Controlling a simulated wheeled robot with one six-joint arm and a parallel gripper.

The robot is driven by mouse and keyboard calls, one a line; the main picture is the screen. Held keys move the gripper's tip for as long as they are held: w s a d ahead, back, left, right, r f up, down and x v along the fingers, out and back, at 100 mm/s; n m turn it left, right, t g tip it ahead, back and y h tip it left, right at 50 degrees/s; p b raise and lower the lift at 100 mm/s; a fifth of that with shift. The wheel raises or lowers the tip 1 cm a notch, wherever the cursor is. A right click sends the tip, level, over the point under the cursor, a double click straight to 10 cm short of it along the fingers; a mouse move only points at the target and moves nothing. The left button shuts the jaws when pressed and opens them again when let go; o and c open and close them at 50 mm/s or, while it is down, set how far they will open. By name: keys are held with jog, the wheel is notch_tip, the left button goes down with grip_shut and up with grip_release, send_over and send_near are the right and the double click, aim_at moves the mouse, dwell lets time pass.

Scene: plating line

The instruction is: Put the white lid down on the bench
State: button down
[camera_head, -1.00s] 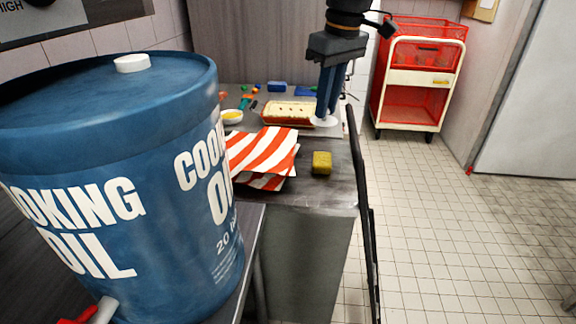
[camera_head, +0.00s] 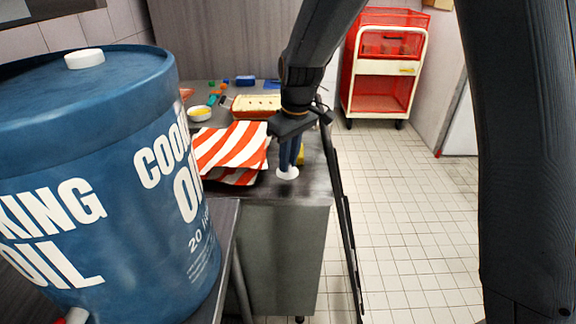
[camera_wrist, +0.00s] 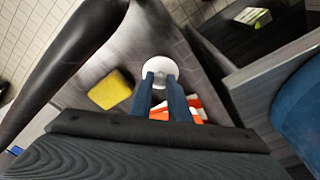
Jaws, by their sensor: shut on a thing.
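The white lid (camera_head: 288,174) is a small round disc in the head view, near the front edge of the bench (camera_head: 306,190). My gripper (camera_head: 289,165) points down and is shut on the lid. In the wrist view the lid (camera_wrist: 160,68) shows between and beyond my blue fingertips (camera_wrist: 159,78), over the bench's grey top. I cannot tell whether the lid touches the bench or hangs just above it.
Red-and-white striped napkins (camera_head: 228,150) lie left of my gripper. A yellow sponge (camera_wrist: 110,90) lies close beside it. A filled baking dish (camera_head: 255,105) and a small bowl (camera_head: 200,113) stand farther back. A large blue oil drum (camera_head: 110,160) stands at left.

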jog(key=shift+f, duration=1.35)
jog(key=c, duration=1.7)
grip_release()
jog(key=shift+f, duration=0.1)
jog(key=shift+o, duration=0.2)
